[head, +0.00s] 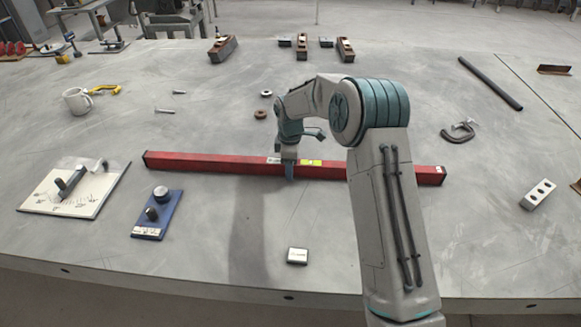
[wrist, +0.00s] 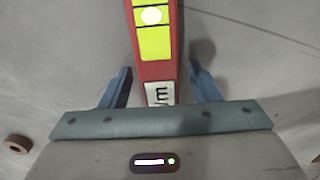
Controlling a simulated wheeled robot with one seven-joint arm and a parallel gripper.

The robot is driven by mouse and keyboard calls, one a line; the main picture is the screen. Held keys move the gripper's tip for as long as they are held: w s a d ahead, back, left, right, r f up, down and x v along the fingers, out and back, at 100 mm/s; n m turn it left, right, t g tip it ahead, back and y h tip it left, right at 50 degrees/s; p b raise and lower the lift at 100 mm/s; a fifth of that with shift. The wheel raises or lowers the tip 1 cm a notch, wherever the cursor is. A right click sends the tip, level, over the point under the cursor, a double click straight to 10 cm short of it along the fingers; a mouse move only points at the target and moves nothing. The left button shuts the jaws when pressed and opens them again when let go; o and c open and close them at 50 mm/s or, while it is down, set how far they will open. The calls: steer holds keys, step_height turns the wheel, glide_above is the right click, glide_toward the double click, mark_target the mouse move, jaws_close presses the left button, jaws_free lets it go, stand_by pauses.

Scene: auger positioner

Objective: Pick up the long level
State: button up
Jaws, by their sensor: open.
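The long level (head: 225,163) is a red bar with dark end caps lying across the middle of the grey table, partly hidden by my arm on its right side. A yellow-green vial and a white label sit near its middle. My gripper (head: 289,172) is over the level near that label. In the wrist view the level (wrist: 176,70) runs between the two blue fingers of my gripper (wrist: 161,88). The fingers are open, one on each side of the bar, with a visible gap on both sides. How far the fingertips reach down beside it is hard to tell.
A blue plate with black knobs (head: 158,214) and a pale board with a tool (head: 90,193) lie at the left. A clamp (head: 460,131) and a holed metal block (head: 538,195) are at the right. A mug (head: 77,101) stands back left.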

jaws_close()
steer(key=shift+r, duration=0.1)
steer(key=shift+r, duration=0.1)
